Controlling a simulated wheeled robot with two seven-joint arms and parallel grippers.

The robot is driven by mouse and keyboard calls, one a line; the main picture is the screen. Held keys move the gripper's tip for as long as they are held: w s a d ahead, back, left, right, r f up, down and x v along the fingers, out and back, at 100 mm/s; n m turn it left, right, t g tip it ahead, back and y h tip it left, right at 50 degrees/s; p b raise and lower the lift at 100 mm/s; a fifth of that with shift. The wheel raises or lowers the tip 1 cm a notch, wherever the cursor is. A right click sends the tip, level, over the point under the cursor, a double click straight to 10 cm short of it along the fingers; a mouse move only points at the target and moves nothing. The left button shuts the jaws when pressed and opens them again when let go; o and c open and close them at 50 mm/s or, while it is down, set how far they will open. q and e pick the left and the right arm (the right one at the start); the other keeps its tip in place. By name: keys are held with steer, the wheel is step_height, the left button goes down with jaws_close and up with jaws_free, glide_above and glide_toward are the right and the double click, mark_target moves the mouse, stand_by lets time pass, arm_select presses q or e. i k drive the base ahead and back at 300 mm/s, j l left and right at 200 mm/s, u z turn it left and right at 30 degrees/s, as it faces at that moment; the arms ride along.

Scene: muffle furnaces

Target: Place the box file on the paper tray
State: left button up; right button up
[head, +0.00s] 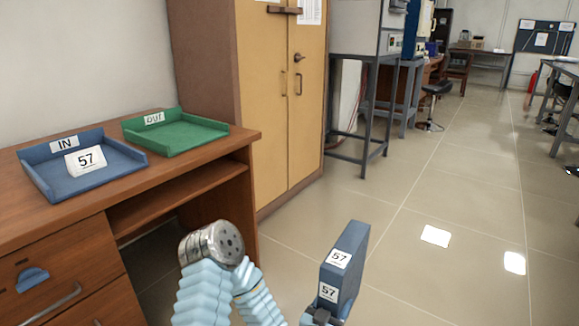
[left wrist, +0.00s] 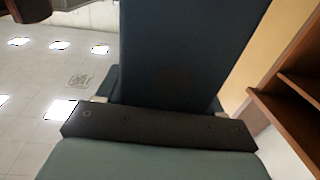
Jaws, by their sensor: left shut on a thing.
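The box file (head: 347,262) is a narrow dark blue box with two white "57" labels. It is upright, slightly tilted, above the floor to the right of the desk. My left gripper (head: 322,316) is shut on its lower end. In the left wrist view the box file (left wrist: 185,50) fills the middle, with my left gripper (left wrist: 158,100) around its near end. A blue paper tray (head: 117,178) labelled "IN", with a white "57" card in it, lies on the desk. A green paper tray (head: 190,138) labelled "OUT" lies beside it. My right gripper is not in view.
The wooden desk (head: 215,158) with drawers stands at the left. A tall yellow-doored cabinet (head: 262,100) stands behind its right end. A grey metal stand (head: 358,145) is farther back. The tiled floor (head: 440,200) at the right is clear.

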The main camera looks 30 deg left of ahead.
mark_target(181, 136)
steer(key=i+l+u, duration=0.15)
steer(key=u, duration=0.25)
steer(key=i+l+u, duration=0.25)
steer(key=u, duration=0.2)
steer(key=i+l+u, duration=0.15)
steer(key=u, duration=0.25)
steer(key=l+u, duration=0.45)
steer(key=i+j, duration=0.05)
